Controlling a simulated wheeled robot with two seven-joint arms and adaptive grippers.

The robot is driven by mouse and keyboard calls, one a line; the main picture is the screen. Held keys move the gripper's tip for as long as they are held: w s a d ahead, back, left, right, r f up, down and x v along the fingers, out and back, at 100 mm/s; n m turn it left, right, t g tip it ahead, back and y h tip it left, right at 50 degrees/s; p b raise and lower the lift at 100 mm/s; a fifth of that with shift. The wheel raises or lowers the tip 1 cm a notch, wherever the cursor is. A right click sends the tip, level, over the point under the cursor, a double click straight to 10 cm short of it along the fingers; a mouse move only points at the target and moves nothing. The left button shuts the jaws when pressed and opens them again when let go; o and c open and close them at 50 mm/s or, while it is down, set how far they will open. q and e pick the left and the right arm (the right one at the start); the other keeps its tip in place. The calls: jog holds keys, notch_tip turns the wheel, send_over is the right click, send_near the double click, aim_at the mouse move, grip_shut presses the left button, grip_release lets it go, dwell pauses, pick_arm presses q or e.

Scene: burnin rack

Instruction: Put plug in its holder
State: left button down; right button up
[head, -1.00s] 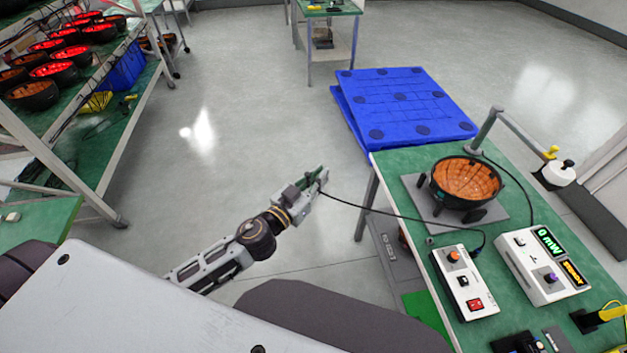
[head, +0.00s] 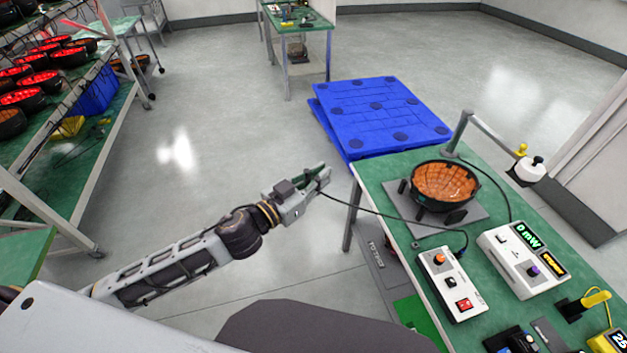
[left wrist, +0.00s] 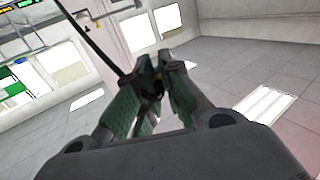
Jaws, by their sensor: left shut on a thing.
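My left gripper (head: 318,181) is shut on the plug, out in the air left of the green-topped bench. The plug is mostly hidden between the fingers; a small dark part of it (left wrist: 158,84) shows in the left wrist view, where the gripper (left wrist: 165,70) also shows. A black cable (head: 400,216) runs from the gripper to the white control box (head: 450,283) with an orange knob and a red switch. I cannot pick out the plug's holder for certain. My right gripper is not in view.
On the bench (head: 405,165) stand an orange-lined black bowl (head: 445,182) on a grey plate, a white meter (head: 522,260) and a lamp-like arm (head: 495,135). Blue pallets (head: 380,115) lie behind it. A rack (head: 90,130) with red-lit bowls is at left. Floor between is clear.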

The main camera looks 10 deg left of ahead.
pick_arm(q)
jog(key=shift+m+g+h, duration=0.6)
jog(key=shift+m+h, duration=0.2)
jog(key=shift+h, duration=0.1)
jog(key=shift+s+d+r, duration=0.1)
jog(key=shift+d+r, duration=0.6)
jog(key=shift+r, duration=0.3)
jog(key=shift+d+r, duration=0.65)
jog(key=shift+r, duration=0.3)
jog(key=w+d+f+m+g+h, duration=0.4)
jog(key=f+g, duration=0.1)
jog(key=shift+w+d+f+g, duration=0.25)
jog(key=shift+w+f+g, duration=0.05)
jog(key=shift+f, duration=0.05)
jog(key=shift+m, duration=0.3)
jog(key=shift+d+r+t, duration=0.15)
jog(key=shift+r+t, duration=0.05)
jog(key=shift+t, duration=0.2)
notch_tip(320, 180, up, 11)
jog(key=w+d+n+t+y, duration=0.2)
jog(key=n+t+y, duration=0.7)
jog(key=n+y, duration=0.3)
jog(key=shift+w+y, duration=0.2)
jog(key=shift+y, duration=1.4)
dwell(0.5)
